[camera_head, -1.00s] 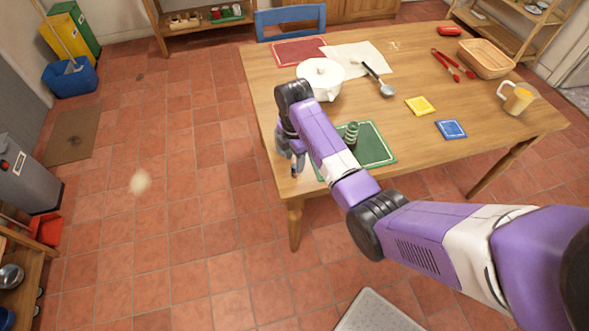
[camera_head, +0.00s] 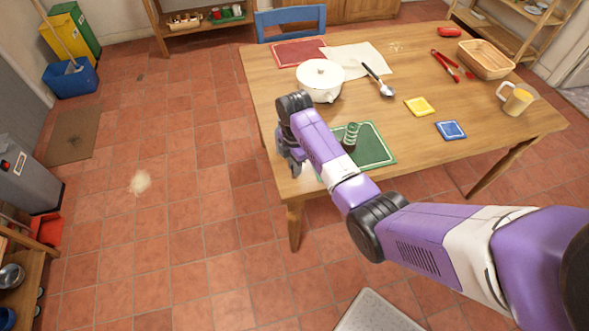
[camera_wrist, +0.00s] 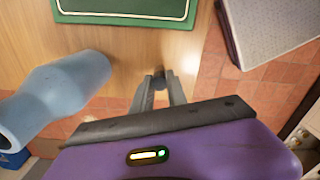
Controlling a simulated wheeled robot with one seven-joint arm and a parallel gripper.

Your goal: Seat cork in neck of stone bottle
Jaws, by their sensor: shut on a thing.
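The stone bottle (camera_wrist: 75,85) is a smooth grey-blue shape at the left of the wrist view. It narrows to a neck, and its mouth end lies at the left edge of the picture. My gripper (camera_wrist: 161,84) is to the right of the bottle and apart from it. Its two fingers are shut on a small dark piece, apparently the cork (camera_wrist: 160,77), which is mostly hidden between the fingertips. In the head view my gripper (camera_head: 292,166) is at the table's near left corner, and my arm hides much of that area.
A green mat (camera_head: 375,153) bears a green striped object (camera_head: 351,133) beside my arm. A white lidded pot (camera_head: 319,82) stands behind my wrist. The wooden table (camera_head: 430,150) has bare room to the right; a mug (camera_head: 517,101) and basket (camera_head: 487,60) stand farther off.

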